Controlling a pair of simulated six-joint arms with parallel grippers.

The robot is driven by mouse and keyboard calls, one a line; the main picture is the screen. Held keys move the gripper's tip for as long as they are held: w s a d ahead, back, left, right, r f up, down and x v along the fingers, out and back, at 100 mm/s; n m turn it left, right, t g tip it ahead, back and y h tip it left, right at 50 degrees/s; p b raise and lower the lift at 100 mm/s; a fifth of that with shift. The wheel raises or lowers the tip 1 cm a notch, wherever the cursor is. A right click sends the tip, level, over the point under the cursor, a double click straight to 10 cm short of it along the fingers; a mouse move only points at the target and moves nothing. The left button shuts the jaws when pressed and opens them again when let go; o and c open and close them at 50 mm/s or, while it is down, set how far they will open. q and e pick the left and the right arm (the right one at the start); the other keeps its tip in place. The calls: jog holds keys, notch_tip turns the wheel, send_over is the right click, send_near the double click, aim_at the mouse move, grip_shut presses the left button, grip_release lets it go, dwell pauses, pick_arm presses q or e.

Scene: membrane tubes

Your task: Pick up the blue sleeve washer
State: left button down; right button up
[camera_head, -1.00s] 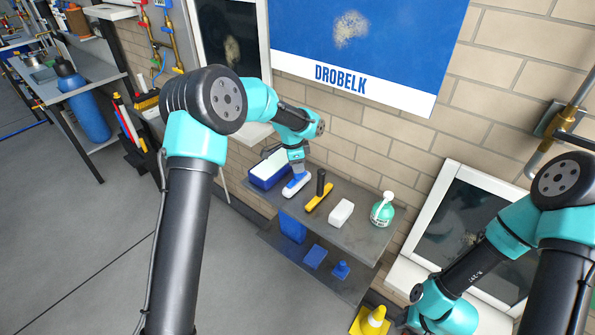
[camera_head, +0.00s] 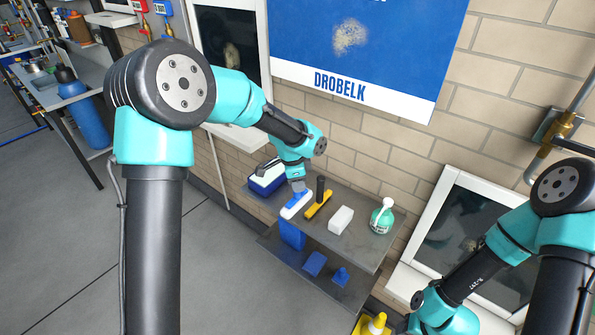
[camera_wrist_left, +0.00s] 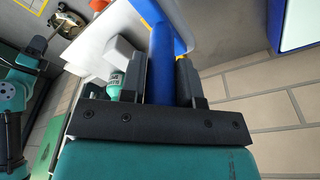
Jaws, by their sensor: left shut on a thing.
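The blue sleeve washer (camera_head: 296,206), with a white sleeve on a blue handle, is at the left front edge of the grey shelf top in the head view. My left gripper (camera_head: 298,187) is shut on its handle from above. In the left wrist view the blue handle (camera_wrist_left: 162,65) stands between the two dark fingers of my left gripper (camera_wrist_left: 168,80), and the white sleeve spreads beyond it. I cannot tell whether the washer is clear of the shelf. My right arm comes in at the lower right of the head view; its fingers do not show.
On the shelf top (camera_head: 352,245) are a yellow squeegee (camera_head: 317,206) with a black handle, a white block (camera_head: 341,220) and a green-white spray bottle (camera_head: 382,216). Blue items lie on the lower shelf. The window (camera_head: 460,235) is at right.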

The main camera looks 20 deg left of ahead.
aim_at(298, 195)
pick_arm(q)
jog(key=s, duration=0.2)
jog(key=s+d, duration=0.1)
jog(key=s, duration=0.3)
jog(key=shift+d+r, duration=0.25)
jog(key=shift+d, duration=0.1)
jog(key=shift+w, duration=0.1)
